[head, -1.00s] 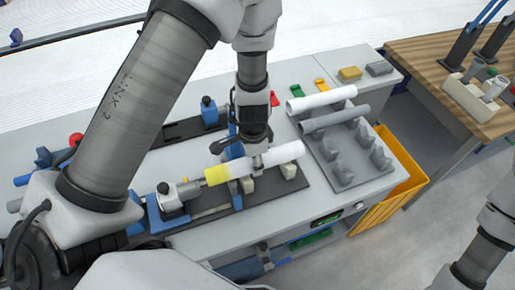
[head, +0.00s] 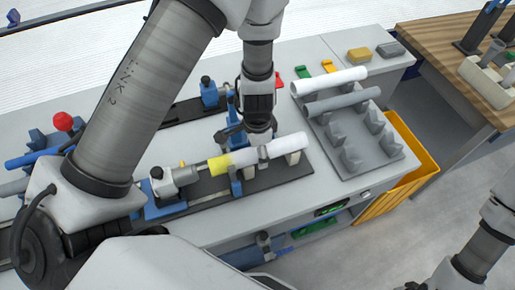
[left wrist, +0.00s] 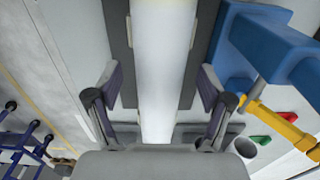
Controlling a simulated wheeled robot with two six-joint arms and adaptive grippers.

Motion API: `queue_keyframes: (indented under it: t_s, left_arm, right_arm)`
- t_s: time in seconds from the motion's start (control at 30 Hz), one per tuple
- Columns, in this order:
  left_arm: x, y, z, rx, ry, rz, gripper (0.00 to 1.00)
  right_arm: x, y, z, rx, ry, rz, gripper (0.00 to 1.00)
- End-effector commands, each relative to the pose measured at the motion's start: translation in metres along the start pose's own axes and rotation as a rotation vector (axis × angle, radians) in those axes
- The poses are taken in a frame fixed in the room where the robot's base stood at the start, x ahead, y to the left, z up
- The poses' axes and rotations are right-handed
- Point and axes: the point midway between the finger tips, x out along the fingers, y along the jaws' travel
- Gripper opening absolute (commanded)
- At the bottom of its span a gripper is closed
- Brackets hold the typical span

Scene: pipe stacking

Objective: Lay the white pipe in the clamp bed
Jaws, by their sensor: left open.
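The white pipe (head: 288,145), with a yellow band at its left end, lies level along the clamp bed (head: 265,178). Its right part rests at a cream block (head: 292,158), and its yellow end is at the grey clamp head (head: 172,180). My left gripper (head: 263,153) is open, pointing down, its fingers on either side of the pipe. In the left wrist view the pipe (left wrist: 163,60) runs between the spread fingers of the gripper (left wrist: 160,92), with a gap on each side. My right gripper is out of view.
A grey rack (head: 350,172) to the right carries another white pipe (head: 330,92) and a grey pipe (head: 345,101). A yellow bin (head: 420,165) stands beside the bench. A blue post (head: 235,183) stands close to the gripper. A red knob (head: 63,121) is at left.

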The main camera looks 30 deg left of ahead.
Motion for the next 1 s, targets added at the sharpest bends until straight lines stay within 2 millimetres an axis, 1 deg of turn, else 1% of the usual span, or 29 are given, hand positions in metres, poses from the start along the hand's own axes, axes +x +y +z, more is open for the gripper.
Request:
queue_keyframes:
  t_s: [0.07, 0.17, 0.27, 0.5, 0.63, 0.77, 1.0]
  left_arm:
    - [-0.001, 0.0, 0.0, 0.0, 0.0, 0.0, 0.8]
    - [-0.01, -0.001, -0.001, 0.001, 0.003, -0.001, 0.8]
    - [-0.028, -0.001, -0.001, 0.003, 0.004, -0.003, 0.8]
    - [-0.09, -0.001, -0.001, 0.001, 0.004, -0.005, 0.8]
    - [-0.112, -0.001, -0.001, 0.001, 0.002, -0.003, 0.8]
    - [-0.12, 0.0, 0.0, 0.0, 0.0, -0.001, 0.8]
    - [-0.12, 0.0, 0.0, 0.0, -0.001, 0.0, 0.8]
  right_arm:
    - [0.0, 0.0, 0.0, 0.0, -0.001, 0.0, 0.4]
    - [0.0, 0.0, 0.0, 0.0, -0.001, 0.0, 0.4]
    - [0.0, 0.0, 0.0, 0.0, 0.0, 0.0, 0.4]
    - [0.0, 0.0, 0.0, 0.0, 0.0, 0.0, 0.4]
    - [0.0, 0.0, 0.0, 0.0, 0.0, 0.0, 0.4]
    - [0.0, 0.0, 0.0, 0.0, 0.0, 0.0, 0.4]
    - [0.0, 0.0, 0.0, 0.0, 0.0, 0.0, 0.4]
